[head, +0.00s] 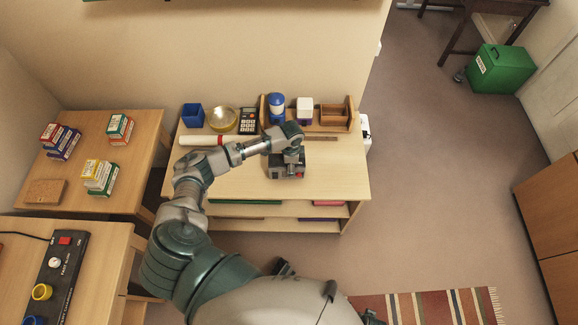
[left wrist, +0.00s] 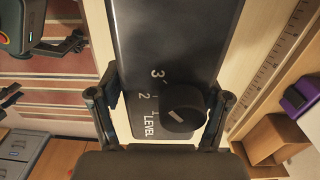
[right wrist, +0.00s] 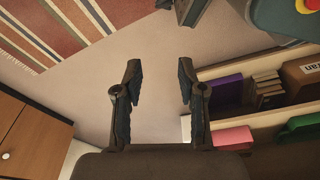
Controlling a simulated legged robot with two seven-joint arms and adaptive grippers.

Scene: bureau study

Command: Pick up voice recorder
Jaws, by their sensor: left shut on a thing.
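The voice recorder (head: 287,172) is a dark box with a red spot at its front, on the light wooden desk (head: 235,182). In the left wrist view the dark recorder (left wrist: 175,45) shows its black round knob and the marking LEVEL with numbers. My left gripper (left wrist: 160,112) has one finger at each side of it and is shut on it. I cannot tell whether the recorder is clear of the desk top. My right gripper (right wrist: 158,75) has its fingers apart with nothing between them, above the floor beside the desk shelves.
Behind the recorder are a ruler (head: 319,138), a calculator (head: 249,121), a brass bowl (head: 223,119), a blue cup (head: 193,116) and a wooden organiser (head: 352,112). A white roll (head: 203,140) lies left. A side table (head: 86,201) holds small boxes.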

